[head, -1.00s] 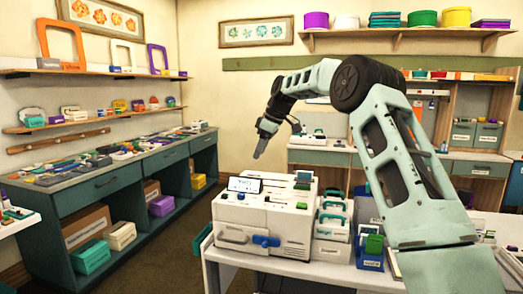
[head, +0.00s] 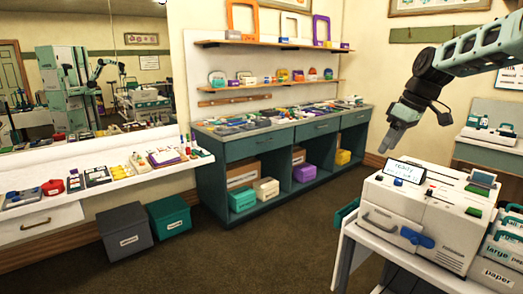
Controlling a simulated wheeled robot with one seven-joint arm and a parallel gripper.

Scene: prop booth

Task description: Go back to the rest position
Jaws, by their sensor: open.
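My gripper (head: 390,143) hangs at the end of my arm at the right of the head view. It points down and is open with nothing between its fingers. It is in the air above and a little left of a white machine (head: 425,215). The machine has a small screen (head: 405,172) reading "ready", a blue knob and a green button. It stands on a white table (head: 350,236). I cannot tell the exact gap between my gripper and the machine.
A teal counter (head: 255,150) covered with small items runs along the back wall. A white shelf (head: 100,185) with items sits below a mirror at the left. A grey bin (head: 125,232) and a green bin (head: 170,218) stand under it. The brown floor (head: 245,255) between is open.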

